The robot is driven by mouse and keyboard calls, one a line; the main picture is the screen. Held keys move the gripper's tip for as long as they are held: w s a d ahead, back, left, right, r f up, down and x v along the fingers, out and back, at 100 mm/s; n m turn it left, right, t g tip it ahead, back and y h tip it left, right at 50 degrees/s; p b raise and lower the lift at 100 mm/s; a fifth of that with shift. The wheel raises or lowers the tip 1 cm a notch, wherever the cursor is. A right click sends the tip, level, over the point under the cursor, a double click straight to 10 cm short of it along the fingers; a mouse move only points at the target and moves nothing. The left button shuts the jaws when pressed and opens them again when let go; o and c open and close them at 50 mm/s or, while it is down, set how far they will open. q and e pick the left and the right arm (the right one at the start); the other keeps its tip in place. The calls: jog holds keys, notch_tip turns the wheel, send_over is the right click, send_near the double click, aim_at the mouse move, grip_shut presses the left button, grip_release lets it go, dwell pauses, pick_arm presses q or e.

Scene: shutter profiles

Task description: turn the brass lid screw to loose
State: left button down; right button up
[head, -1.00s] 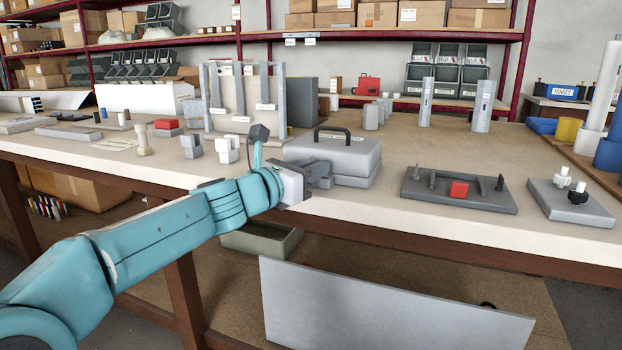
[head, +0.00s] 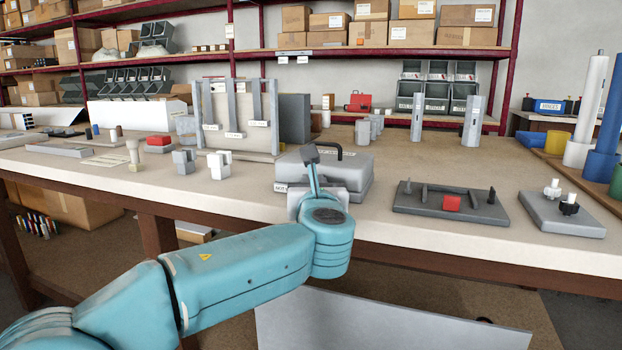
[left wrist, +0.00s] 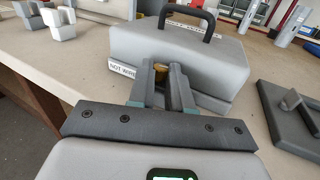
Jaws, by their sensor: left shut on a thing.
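The grey metal box (head: 352,175) with a black carry handle (head: 341,143) stands near the bench's front edge. It also shows in the left wrist view (left wrist: 225,65). The brass lid screw (left wrist: 162,74) is on the box's front side, seen as a small brass piece between my fingers. My left gripper (left wrist: 163,72) is shut on the brass screw, its fingers pointing at the box front. In the head view my left wrist hides the screw and most of the left gripper (head: 318,200). The screw's turn angle cannot be told. My right gripper is not in view.
Right of the box lies a dark grey plate with posts and a red block (head: 451,202), then a grey plate with a white and a black knob (head: 562,215). Small grey and white blocks (head: 219,164) stand to the left. A grey panel (head: 390,325) is below the bench.

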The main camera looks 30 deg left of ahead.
pick_arm(q)
jog(key=shift+n+g+y, duration=0.3)
jog(key=shift+y, duration=0.1)
jog(key=c, duration=1.3)
grip_release()
jog(key=shift+c, duration=0.2)
jog(key=shift+s+d, duration=0.1)
jog(key=shift+d, duration=0.05)
